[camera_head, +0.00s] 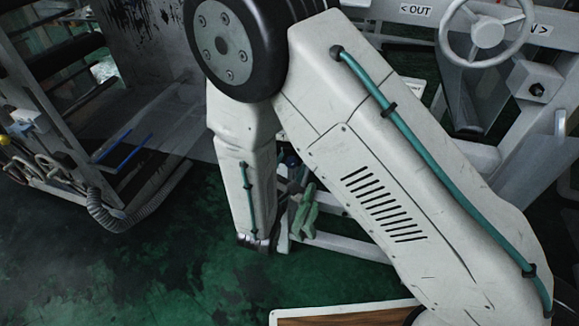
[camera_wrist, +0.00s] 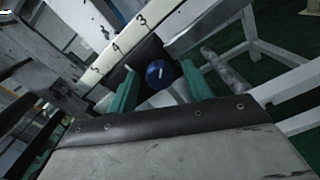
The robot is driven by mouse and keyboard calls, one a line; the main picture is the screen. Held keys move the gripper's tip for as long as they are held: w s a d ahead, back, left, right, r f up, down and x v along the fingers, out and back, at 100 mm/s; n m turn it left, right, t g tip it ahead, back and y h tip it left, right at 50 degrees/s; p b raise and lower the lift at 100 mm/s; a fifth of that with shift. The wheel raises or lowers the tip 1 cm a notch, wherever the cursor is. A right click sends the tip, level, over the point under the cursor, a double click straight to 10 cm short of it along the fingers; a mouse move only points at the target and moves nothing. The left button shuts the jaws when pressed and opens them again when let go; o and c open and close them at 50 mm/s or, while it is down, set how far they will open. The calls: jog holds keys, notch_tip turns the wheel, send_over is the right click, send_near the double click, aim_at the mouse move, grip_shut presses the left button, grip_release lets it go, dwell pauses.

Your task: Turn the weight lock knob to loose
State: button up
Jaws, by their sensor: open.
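The weight lock knob (camera_wrist: 154,76) is a round blue knob with a white mark, seen in the wrist view on a black block (camera_wrist: 148,50). The block sits on a pale bar (camera_wrist: 121,42) marked with numbers such as 3, 4 and 5. My gripper (camera_wrist: 160,74) is open, its green fingers apart on either side of the knob in the picture. I see no clear contact, and how deep the fingers reach is unclear. In the head view my own arm covers much of the middle, and the knob cannot be made out there.
A grey handwheel (camera_head: 487,32) with OUT and IN labels stands at the upper right. A wooden board (camera_head: 345,316) is at the bottom. Open green floor (camera_head: 130,262) lies lower left.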

jog(key=shift+c, duration=0.3)
jog(key=c, duration=0.9)
jog(key=n, duration=0.4)
jog(key=shift+n, duration=0.3)
jog(key=n, duration=0.4)
jog(key=shift+n, duration=0.3)
jog(key=n, duration=0.4)
jog(key=shift+d+n+t, duration=0.1)
jog(key=shift+n+t, duration=0.2)
jog(key=shift+n+y, duration=0.3)
jog(key=shift+n, duration=1.9)
